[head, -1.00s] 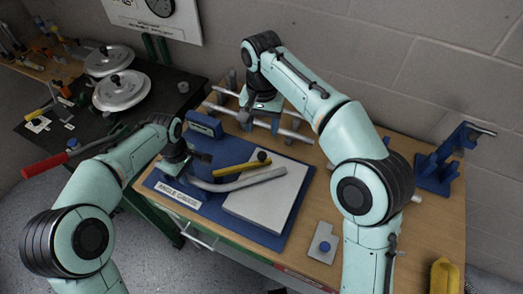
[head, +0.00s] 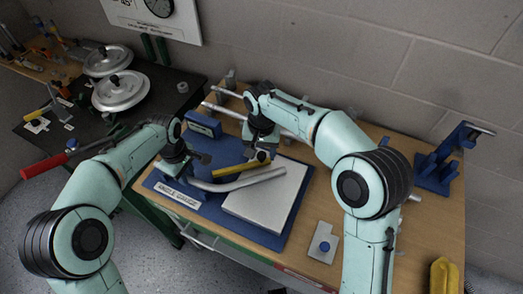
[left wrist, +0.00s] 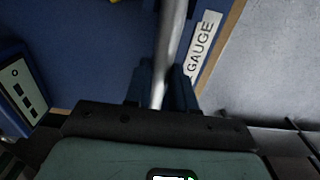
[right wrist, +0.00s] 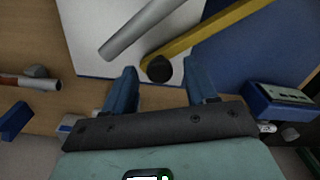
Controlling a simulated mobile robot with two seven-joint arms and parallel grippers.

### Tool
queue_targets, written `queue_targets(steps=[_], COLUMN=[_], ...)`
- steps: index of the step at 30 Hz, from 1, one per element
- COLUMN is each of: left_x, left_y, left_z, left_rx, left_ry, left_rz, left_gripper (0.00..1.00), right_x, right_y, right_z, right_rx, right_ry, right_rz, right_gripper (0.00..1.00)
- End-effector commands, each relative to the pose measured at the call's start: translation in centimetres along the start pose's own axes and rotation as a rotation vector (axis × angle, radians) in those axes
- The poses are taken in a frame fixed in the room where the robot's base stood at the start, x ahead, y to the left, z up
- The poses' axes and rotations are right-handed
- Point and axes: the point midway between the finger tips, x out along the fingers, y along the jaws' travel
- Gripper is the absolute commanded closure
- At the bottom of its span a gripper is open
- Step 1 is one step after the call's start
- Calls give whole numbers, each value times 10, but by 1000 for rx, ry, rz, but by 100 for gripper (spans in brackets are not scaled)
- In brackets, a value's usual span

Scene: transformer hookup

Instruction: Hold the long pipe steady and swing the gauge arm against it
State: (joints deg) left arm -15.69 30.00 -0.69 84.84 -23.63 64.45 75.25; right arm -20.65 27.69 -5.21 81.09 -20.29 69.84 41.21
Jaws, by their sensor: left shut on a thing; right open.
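The long grey pipe (head: 245,181) is bent and lies over the blue mat and the pale plate (head: 268,205). My left gripper (head: 187,176) is shut on its left end; the pipe also shows between the fingers in the left wrist view (left wrist: 170,50). The yellow gauge arm (head: 230,170) lies behind the pipe, with a dark round knob (right wrist: 159,68) at its end. My right gripper (right wrist: 163,92) is open, its fingers on either side of the knob in the right wrist view, not closed on it. In the head view, the right gripper (head: 258,155) partly hides the knob.
The blue mat (head: 160,183) carries an "ANGLE GAUGE" label and a blue box (head: 203,124) at its back. Pipes on a rack (head: 222,110) stand behind. A blue stand (head: 440,165) is at right. A small grey plate (head: 323,243) lies in front.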

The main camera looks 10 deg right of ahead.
Motion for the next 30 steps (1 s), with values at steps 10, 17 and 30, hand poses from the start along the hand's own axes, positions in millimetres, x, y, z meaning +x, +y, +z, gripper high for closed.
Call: queue_targets(steps=[10, 17, 30], left_x=[0, 0, 0], left_y=[0, 0, 0], left_z=[0, 0, 0], left_rx=[0, 0, 0], left_ry=[0, 0, 0], left_rz=[1, 1, 1], left_gripper=[100, 100, 100], right_x=[1, 1, 1], right_y=[0, 0, 7], right_z=[0, 0, 22], right_rx=[0, 3, 161], right_ry=[0, 0, -1], right_rz=[1, 1, 2], right_gripper=[66, 100, 100])
